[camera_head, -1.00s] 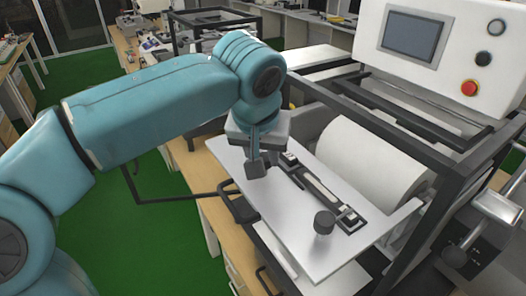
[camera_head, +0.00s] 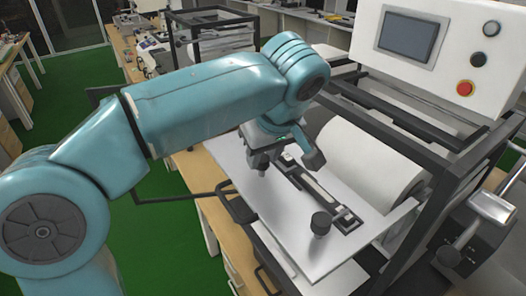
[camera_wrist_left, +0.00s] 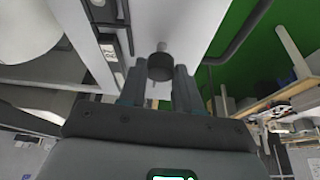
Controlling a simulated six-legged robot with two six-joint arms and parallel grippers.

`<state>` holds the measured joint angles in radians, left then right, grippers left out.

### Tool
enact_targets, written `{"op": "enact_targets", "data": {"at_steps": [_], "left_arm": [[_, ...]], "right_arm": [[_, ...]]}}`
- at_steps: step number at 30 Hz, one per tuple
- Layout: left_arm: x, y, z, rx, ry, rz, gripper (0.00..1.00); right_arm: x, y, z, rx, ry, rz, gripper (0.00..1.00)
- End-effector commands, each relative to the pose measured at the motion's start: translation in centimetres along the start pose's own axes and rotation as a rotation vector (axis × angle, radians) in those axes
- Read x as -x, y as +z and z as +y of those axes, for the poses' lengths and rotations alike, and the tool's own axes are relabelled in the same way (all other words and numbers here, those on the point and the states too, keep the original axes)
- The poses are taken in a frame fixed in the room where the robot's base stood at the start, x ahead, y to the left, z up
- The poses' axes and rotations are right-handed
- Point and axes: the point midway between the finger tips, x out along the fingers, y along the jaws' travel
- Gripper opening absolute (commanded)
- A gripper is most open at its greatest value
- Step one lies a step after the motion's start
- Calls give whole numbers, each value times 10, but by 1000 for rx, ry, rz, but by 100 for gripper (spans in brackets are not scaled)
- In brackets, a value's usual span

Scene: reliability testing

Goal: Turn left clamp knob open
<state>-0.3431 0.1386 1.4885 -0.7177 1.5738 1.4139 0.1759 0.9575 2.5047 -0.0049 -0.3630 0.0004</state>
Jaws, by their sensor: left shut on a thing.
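My left gripper (camera_head: 287,162) reaches down over the far end of the silver plate (camera_head: 290,235). In the left wrist view its two dark fingers stand on either side of the left clamp knob (camera_wrist_left: 160,67), a short dark cylinder on a light stem, and it is shut on it. This knob is hidden behind the gripper in the head view. A second dark knob (camera_head: 320,224) stands upright on the near part of the plate, apart from the gripper. A dark clamp bar (camera_head: 323,197) lies along the plate between the knobs. My right gripper is not in view.
A large white roll (camera_head: 372,165) sits behind the plate inside a dark frame (camera_head: 440,195). A control panel (camera_head: 430,45) with a screen and a red button stands above. A dark tube handle (camera_head: 190,197) juts out at the left. Green floor lies beyond.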

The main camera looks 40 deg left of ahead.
Motion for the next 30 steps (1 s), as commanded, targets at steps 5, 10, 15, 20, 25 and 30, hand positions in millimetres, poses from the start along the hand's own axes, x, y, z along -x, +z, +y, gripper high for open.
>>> {"op": "enact_targets", "data": {"at_steps": [5, 10, 15, 20, 25, 30], "left_arm": [[0, -2, 0, 64, -25, 4, 3], [0, -2, 0, 94, -38, 4, 3], [0, -2, 0, 105, -42, 4, 3], [0, -2, 0, 105, -42, 4, 3], [0, -2, 0, 104, -41, 3, 49], [0, -1, 0, 103, -41, 2, 59]], "right_arm": [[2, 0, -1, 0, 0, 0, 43], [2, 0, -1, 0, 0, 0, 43], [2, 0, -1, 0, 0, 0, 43], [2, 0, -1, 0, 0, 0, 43], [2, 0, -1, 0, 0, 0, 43], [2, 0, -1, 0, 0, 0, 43]]}}
